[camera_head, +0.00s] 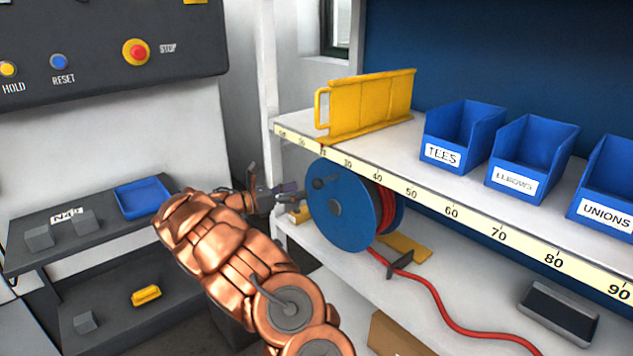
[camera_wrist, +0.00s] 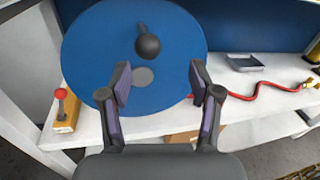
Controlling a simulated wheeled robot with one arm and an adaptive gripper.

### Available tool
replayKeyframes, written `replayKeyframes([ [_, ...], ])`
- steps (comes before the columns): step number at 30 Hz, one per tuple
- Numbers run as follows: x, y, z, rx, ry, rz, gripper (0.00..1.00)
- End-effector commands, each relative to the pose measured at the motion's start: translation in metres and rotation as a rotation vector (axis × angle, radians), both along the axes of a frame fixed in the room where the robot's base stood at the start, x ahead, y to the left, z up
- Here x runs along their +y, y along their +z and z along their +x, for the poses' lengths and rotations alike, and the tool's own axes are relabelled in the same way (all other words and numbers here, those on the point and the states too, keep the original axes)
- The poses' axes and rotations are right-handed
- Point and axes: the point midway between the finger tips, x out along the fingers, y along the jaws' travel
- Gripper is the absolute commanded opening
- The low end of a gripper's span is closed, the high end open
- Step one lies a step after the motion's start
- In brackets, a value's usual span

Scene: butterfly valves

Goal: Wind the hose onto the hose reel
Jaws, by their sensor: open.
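Red hose (camera_head: 440,300) is partly wound behind the disc and trails right along the lower shelf. In the wrist view the disc (camera_wrist: 95,60) fills the upper left, with the round black knob (camera_wrist: 148,46) above a grey hub (camera_wrist: 142,77). The hose (camera_wrist: 265,88) ends at a brass-coloured fitting (camera_wrist: 311,84). My gripper (camera_wrist: 160,84) is open and empty before the disc; the knob appears beyond the fingers, apart from them.
A yellow block with a red-topped lever (camera_wrist: 66,110) stands left of the reel. The upper shelf edge (camera_head: 410,187) runs just above it. Blue bins (camera_head: 465,135) and a yellow holder (camera_head: 370,102) sit on top. A dark tray (camera_head: 558,312) lies right on the lower shelf.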

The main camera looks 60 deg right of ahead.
Motion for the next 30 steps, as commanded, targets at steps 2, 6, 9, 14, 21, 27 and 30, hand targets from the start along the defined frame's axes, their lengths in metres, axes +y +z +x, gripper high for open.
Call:
replayKeyframes([
  [2,-0.005,-0.005,0.006,0.032,0.012,0.004,0.63],
  [6,-0.011,-0.008,0.01,0.06,0.023,0.005,0.63],
  [9,-0.017,-0.007,0.008,0.064,0.025,0.004,0.63],
  [14,-0.036,-0.007,-0.002,0.062,0.023,0.004,0.63],
  [21,-0.065,-0.007,-0.016,0.061,0.024,0.003,0.63],
  [27,-0.077,-0.007,-0.022,0.061,0.028,0.004,0.63],
  [30,-0.079,-0.007,-0.022,0.061,0.028,0.004,0.63],
])
